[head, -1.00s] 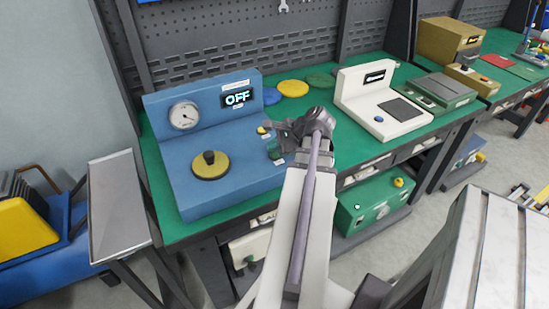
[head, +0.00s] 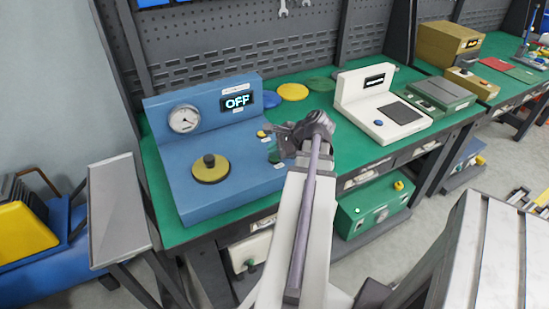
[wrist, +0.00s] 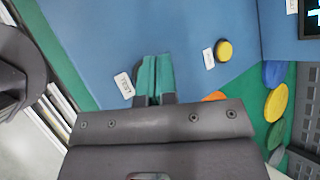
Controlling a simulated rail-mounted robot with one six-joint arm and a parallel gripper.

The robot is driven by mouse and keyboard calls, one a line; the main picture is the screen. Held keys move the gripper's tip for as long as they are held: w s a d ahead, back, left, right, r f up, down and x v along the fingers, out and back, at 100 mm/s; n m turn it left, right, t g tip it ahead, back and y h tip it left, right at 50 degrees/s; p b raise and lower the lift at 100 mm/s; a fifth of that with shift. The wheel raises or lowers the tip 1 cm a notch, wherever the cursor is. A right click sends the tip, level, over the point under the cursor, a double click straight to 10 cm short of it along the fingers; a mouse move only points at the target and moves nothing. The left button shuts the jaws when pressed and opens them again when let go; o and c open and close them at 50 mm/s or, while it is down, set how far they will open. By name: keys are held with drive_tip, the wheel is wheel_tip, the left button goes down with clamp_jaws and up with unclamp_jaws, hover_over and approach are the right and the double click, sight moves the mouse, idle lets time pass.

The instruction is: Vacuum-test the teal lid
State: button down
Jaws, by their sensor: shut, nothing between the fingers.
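The blue test station (head: 190,205) stands on the left of the green bench, with a round dial (head: 184,117) and a display (head: 237,101) reading OFF. A yellow disc with a black knob (head: 210,168) sits on its deck. My gripper (wrist: 154,78) is shut and empty, its teal fingertips together over the right part of the deck, by a label (wrist: 124,85). Whatever is under the tips is hidden. A yellow button (wrist: 224,50) is beside them. I cannot single out a teal lid; a green disc (head: 320,83) lies at the bench's back.
A white device (head: 400,120) and a green box (head: 440,92) stand to the right. A grey stand (head: 118,210) is at the left. The pegboard closes the back.

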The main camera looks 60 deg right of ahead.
sight(275, 159)
drive_tip(key=shift+f, duration=0.1)
idle(0.7)
drive_tip(key=shift+f+b, duration=0.3)
drive_tip(key=shift+b, duration=0.1)
drive_tip(key=shift+f+b, duration=0.4)
idle(0.4)
drive_tip(key=shift+r+p, duration=0.8)
wheel_tip(275, 159, up, 5)
drive_tip(key=p, duration=0.5)
drive_tip(key=shift+r, duration=0.15)
